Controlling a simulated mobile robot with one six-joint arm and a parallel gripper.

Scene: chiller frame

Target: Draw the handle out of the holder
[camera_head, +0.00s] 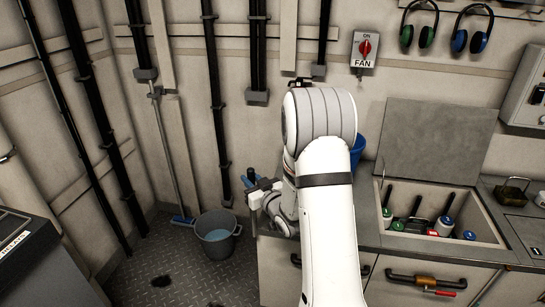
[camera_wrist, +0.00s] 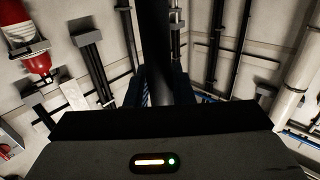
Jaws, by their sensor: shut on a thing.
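My gripper (camera_head: 256,187) is in the head view, low beside the left end of the counter, near the bucket. A dark upright bar, seemingly the handle (camera_wrist: 155,45), runs down the middle of the wrist view between the two dark fingers (camera_wrist: 160,86), which are shut on it. In the head view a short dark and blue piece shows at the gripper. My arm covers much of this area. I cannot make out the holder or whether the handle is still inside it.
A grey bucket (camera_head: 216,236) stands on the floor left of my gripper. A long grey pole (camera_head: 168,150) with a blue foot leans in the corner. The counter (camera_head: 375,232) has an open bin (camera_head: 470,240) holding several bottles and tools. A blue container (camera_head: 358,150) is partly behind my arm.

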